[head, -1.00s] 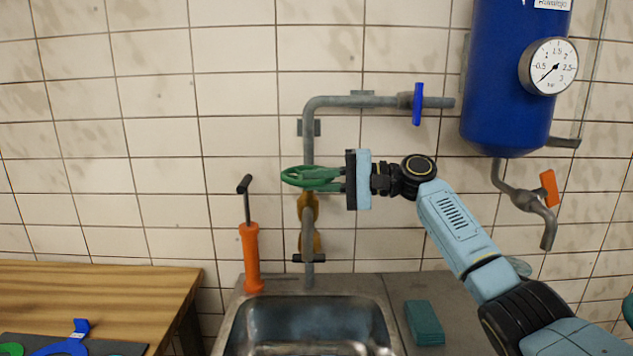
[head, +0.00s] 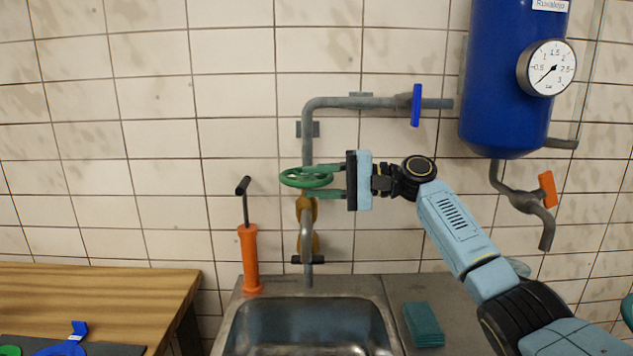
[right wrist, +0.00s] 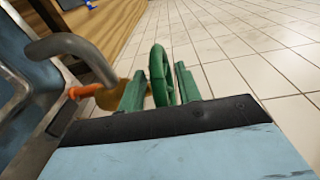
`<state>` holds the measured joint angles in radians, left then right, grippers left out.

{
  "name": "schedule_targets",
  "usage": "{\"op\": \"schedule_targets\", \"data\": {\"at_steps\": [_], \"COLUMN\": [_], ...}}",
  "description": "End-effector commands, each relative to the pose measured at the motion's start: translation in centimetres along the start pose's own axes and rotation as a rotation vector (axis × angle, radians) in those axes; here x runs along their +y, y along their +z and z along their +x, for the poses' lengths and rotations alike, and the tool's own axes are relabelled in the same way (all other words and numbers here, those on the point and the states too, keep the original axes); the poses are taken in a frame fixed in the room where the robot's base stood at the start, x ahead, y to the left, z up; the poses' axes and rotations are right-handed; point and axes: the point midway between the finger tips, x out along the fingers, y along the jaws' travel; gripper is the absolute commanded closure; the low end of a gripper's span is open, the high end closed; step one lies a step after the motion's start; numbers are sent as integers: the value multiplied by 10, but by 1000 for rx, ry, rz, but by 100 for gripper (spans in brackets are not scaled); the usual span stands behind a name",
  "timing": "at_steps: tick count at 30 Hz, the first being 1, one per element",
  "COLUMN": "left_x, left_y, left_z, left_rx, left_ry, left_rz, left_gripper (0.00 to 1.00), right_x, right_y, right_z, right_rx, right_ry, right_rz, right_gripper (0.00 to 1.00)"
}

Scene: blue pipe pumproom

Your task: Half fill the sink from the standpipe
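The standpipe (head: 308,150) rises behind the sink (head: 235,325) along the tiled wall. Its green handwheel (head: 292,180) sits above a brass-yellow valve body (head: 305,212). A grey spout (head: 307,245) comes down over the sink's back edge. The right wrist view shows the wheel (right wrist: 160,72) between the fingers with gaps on both sides. The basin's lower part is cut off, and I cannot tell its water level. My left gripper is out of view.
An orange hand pump (head: 249,258) stands left of the spout. A teal sponge-like block (head: 424,325) lies right of the basin. A wooden table (head: 100,290) is at left. A blue tank (head: 505,80) with a gauge (head: 550,68) hangs upper right. A blue-handled valve (head: 416,105) is above.

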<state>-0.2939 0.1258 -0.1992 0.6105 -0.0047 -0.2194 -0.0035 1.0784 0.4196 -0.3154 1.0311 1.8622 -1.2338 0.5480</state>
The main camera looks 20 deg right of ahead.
Motion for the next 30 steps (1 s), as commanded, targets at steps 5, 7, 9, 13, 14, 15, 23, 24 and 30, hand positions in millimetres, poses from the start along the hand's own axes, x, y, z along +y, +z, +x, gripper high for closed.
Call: {"op": "schedule_targets", "data": {"at_steps": [5,7,9,13,14,15,23,24,30], "left_x": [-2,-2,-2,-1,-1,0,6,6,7], "left_y": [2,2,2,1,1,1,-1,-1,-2], "left_z": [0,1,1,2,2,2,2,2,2], "left_rx": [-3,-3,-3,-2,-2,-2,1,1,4], "left_ry": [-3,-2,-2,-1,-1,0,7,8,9], "left_rz": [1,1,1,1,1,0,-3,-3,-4], "left_gripper": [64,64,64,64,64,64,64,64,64], "right_x": [1,1,1,0,0,0,0,0,0], "right_y": [-1,-1,-1,-1,-1,-1,0,0,0], "right_z": [-28,-44,-61,-89,-95,-102,-129,-130,-131], "right_rx": [4,5,5,5,3,4,2,2,1], "right_ry": [0,0,1,0,0,-1,0,0,-1], "right_rz": [0,0,0,1,1,0,0,-1,0], "right_gripper": [66,66,66,66,66,66,66,66,66]}}
